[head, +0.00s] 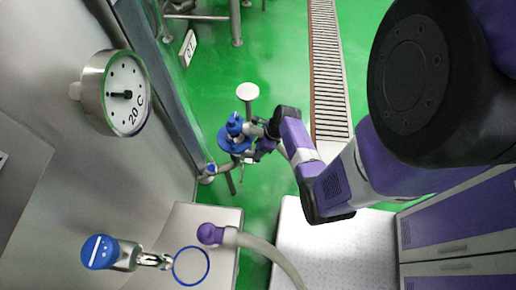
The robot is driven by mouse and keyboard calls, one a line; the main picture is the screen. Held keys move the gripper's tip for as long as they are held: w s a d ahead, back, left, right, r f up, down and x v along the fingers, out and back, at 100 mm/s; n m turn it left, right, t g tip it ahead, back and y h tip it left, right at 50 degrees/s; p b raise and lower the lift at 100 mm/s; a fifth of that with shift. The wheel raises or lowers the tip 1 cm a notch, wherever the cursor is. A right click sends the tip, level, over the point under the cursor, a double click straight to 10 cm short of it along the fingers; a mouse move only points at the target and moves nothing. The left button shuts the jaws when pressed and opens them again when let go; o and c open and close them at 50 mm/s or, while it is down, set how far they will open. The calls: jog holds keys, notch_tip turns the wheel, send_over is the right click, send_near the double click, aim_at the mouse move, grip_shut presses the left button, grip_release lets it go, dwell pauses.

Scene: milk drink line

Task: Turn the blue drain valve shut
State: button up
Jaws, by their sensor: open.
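A blue valve part with a round blue disc (231,142) and an upright blue top sits on metal pipework low beside the tank, near the picture's middle. I take it to be the drain valve; its turned position is too small to read. My gripper (252,142) is just to the right of this blue part, its jaws open and dark. The jaws overlap the part's right edge in the picture, and I cannot tell whether they touch it. Part of the pipework behind them is hidden.
A second blue-capped metal fitting (100,252) is at lower left, beside a blue ring (191,266). A purple-ended hose (210,234) lies nearby. A dial gauge (125,94) is on the tank. Purple cabinets (455,230) stand at right. Green floor (290,80) is open beyond the valve.

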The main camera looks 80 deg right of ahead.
jog(key=shift+f, duration=0.1)
grip_shut()
dwell(1.4)
